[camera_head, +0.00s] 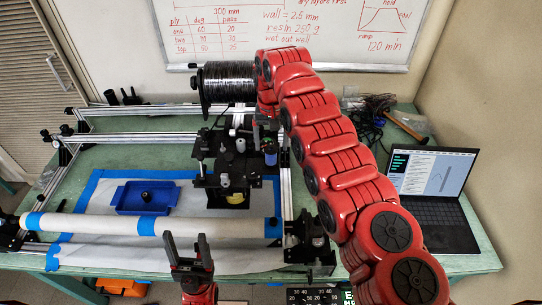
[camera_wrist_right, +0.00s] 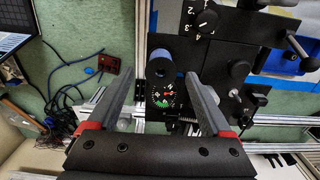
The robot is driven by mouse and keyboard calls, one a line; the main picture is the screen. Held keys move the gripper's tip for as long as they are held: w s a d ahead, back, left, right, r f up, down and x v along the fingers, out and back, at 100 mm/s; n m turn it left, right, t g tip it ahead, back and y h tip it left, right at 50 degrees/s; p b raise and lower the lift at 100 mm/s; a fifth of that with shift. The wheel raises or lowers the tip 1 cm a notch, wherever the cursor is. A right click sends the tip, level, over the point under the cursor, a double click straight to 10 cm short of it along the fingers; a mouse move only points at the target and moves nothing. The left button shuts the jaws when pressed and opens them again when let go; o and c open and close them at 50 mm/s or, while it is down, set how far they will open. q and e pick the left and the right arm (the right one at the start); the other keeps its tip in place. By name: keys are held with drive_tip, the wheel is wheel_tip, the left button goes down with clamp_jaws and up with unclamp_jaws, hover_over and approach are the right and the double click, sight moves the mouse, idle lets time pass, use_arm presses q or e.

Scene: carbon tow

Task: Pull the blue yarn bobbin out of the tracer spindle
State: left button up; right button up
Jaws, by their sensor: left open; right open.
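In the head view my right arm hides most of that gripper. My left gripper (camera_head: 186,240) is open and empty near the front white tube.
A large black tow spool (camera_head: 228,84) is at the back. A white tube with blue tape (camera_head: 105,224) crosses the front, and a blue tray (camera_head: 135,205) lies behind it. A laptop (camera_head: 435,195) is at the right. Rails and black machine parts crowd the bobbin.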

sight(271, 154)
drive_tip(key=shift+f+p, duration=0.4)
drive_tip(key=shift+p, duration=0.2)
wheel_tip(271, 154, down, 4)
drive_tip(key=shift+s+r+p, duration=0.15)
drive_tip(key=shift+r+p, duration=0.05)
drive_tip(key=shift+p, duration=1.05)
drive_tip(key=shift+f, duration=0.3)
clamp_jaws()
